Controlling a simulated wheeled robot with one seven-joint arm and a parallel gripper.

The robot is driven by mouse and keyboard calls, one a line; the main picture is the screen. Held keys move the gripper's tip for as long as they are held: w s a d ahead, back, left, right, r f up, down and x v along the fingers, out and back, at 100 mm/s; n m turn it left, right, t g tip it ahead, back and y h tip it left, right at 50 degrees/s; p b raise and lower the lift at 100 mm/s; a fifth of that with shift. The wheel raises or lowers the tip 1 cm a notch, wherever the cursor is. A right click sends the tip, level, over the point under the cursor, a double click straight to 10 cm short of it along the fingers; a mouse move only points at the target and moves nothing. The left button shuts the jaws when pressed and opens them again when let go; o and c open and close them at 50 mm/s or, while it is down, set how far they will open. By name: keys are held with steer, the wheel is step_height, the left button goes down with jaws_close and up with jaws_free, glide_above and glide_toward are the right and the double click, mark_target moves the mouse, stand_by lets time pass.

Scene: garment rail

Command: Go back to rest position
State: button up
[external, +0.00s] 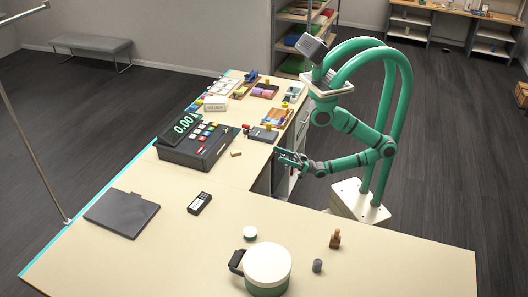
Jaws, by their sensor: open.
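My gripper (289,158) is open and empty. It is at the end of my green arm, beside the inner edge of the L-shaped counter (180,255). It points left, toward the cash register. A small tan block (236,153) lies on the counter to the left of the gripper, apart from it. The gap between the fingers is small in this view.
A cash register (192,147) stands left of the gripper. A card terminal (199,203), a dark flat pad (121,213), a white-lidded pot (267,268), a small brown bottle (335,239) and a grey cylinder (317,265) are on the near counter. Open floor lies right.

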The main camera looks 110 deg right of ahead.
steer(key=s+a+f+n+g+y, duration=0.2)
steer(key=f+n+g+y, duration=0.4)
steer(key=f, duration=0.8)
steer(key=shift+s+g+y, duration=0.6)
steer(key=shift+g+y, duration=0.1)
